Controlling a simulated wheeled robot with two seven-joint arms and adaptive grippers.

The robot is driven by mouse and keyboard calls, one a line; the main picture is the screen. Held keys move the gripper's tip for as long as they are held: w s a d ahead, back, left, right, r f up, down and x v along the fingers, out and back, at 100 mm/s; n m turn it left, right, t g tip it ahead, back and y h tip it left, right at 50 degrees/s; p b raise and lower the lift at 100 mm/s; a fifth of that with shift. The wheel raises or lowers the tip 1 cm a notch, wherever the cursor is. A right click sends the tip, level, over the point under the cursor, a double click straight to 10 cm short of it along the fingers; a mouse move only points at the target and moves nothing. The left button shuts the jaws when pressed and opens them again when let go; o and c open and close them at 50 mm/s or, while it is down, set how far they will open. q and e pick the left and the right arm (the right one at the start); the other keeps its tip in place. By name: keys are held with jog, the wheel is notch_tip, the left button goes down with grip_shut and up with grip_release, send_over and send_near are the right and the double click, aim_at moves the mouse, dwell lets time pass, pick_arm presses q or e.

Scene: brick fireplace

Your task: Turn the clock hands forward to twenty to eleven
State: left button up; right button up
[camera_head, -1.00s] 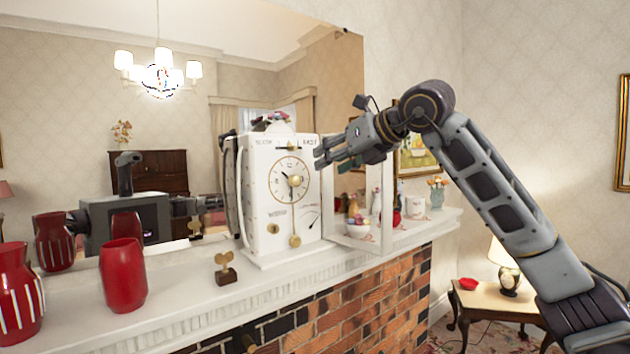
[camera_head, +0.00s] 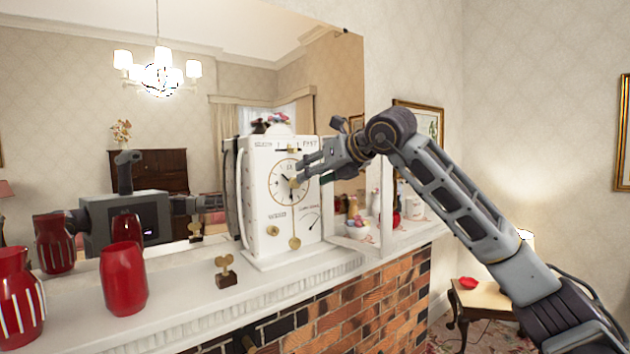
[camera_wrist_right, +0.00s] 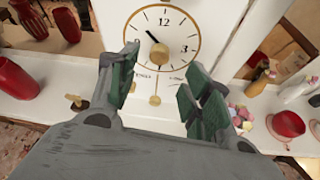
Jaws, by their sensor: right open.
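The white mantel clock (camera_head: 262,225) stands upright on the mantel shelf. Its round dial (camera_head: 277,196) has a gold ring and a gold knob at the centre. In the right wrist view the dial (camera_wrist_right: 178,42) shows a short dark hand (camera_wrist_right: 151,36) pointing up-left, near ten. A gold pendulum (camera_head: 294,243) hangs below. My right gripper (camera_head: 302,170) is open, its fingers at the dial's right side and partly covering it. In its wrist view the fingers (camera_wrist_right: 160,78) spread below the dial, with nothing between them. My left gripper is not directly seen.
Red vases (camera_head: 124,280) and a gold key-like ornament (camera_head: 226,272) stand left of the clock. A bowl (camera_head: 358,229) and small crockery stand to its right. A large mirror (camera_head: 240,75) backs the shelf (camera_head: 185,300) and reflects the robot.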

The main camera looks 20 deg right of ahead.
aim_at(293, 183)
jog(key=p+x, duration=0.1)
jog(key=x, duration=0.6)
jog(key=shift+c, duration=0.5)
jog(key=c, duration=0.9)
